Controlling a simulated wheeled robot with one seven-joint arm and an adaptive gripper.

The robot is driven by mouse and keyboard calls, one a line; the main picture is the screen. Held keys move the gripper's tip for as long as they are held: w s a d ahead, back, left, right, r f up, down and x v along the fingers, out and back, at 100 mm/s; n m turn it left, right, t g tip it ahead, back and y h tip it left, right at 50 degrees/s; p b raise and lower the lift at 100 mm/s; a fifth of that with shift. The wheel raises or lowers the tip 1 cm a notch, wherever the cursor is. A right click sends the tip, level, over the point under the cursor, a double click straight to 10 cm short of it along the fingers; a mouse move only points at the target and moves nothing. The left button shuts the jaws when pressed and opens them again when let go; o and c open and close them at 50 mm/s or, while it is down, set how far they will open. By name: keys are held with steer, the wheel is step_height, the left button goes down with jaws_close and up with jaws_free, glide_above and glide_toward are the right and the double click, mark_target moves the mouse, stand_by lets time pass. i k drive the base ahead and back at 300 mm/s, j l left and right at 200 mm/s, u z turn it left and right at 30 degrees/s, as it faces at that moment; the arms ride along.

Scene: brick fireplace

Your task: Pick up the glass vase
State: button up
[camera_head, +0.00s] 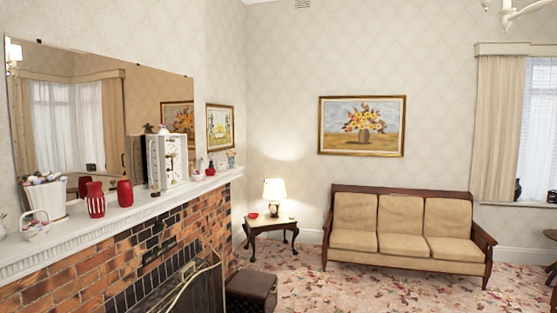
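My gripper is not in view. Several vessels stand on the white mantel shelf (150,208) over the brick fireplace. A red vase with pale vertical streaks (95,200) stands towards the left, and a plain red vessel (125,193) stands just right of it. A small red vase (210,169) stands near the far end. A small pale vase with flowers (231,159) stands at the shelf's far right end. A small pale vessel (2,228) is cut off at the left edge. I cannot tell which of these is the glass vase.
The mantel also holds a white ribbed pot (46,198), a white basket (35,225) and a tall white clock-like box (167,161). A fire screen (200,290) and dark box (251,290) stand below. A lamp table (270,222) and sofa (405,230) line the back; carpet lies open between.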

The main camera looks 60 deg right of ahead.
mark_target(231, 159)
steer(key=z, duration=1.5)
steer(key=i, duration=0.6)
steer(key=i+l+z, duration=0.2)
steer(key=i, duration=0.55)
steer(key=i+j+z, duration=0.15)
steer(key=i, duration=0.55)
steer(key=i+j+z, duration=0.2)
steer(key=i, duration=0.55)
